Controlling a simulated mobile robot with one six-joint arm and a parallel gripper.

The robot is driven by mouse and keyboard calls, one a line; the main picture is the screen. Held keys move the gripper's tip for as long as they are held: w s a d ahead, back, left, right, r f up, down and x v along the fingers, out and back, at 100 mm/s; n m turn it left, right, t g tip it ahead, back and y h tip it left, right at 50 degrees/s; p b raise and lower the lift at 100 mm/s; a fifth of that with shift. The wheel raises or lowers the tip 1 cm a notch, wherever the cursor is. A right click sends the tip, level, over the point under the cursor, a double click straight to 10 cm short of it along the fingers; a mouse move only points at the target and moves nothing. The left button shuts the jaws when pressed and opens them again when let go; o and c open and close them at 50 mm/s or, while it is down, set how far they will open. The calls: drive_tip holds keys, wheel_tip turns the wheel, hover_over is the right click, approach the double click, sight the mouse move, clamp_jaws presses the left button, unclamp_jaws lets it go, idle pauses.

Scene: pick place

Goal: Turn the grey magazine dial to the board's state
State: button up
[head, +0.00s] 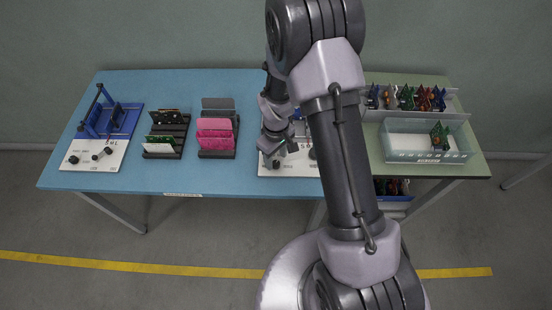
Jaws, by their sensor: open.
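My gripper (276,151) points down over a white panel (297,168) at the middle front of the blue table. It is open just above a dark knob (277,163); I cannot tell whether they touch. Another dark knob (312,154) on this panel is partly hidden by my arm. I cannot make out which knob is the grey magazine dial, or its setting. Most of the fixture behind this panel is hidden by my arm. Circuit boards stand in a black rack (163,154) left of centre and in a grey bin (421,105) at the back right.
A dark rack (216,155) holds pink and grey plates left of my gripper. A blue fixture (127,121) with a white knob panel (92,163) stands at the far left. A clear tray (407,155) with a green board (440,135) is at the right.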

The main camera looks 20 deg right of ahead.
wheel_tip(320, 180, up, 15)
drive_tip(key=p, duration=0.4)
wheel_tip(320, 180, up, 8)
drive_tip(key=m+t+b, duration=0.2)
drive_tip(key=m+b, duration=0.1)
hover_over(276, 163)
drive_tip(key=s, duration=0.2)
drive_tip(key=s+a+r+m+t+y+b, duration=0.1)
drive_tip(key=s+a+r+m+t+b, duration=0.1)
drive_tip(key=s, duration=0.6)
drive_tip(key=s+a+r+m+t+y+b, duration=0.1)
drive_tip(key=s+a+r+m+b, duration=0.1)
drive_tip(key=s+r+m, duration=0.3)
drive_tip(key=s+r, duration=0.1)
drive_tip(key=s, duration=0.3)
drive_tip(key=shift+s+r+t, duration=0.3)
drive_tip(key=shift+t, duration=0.1)
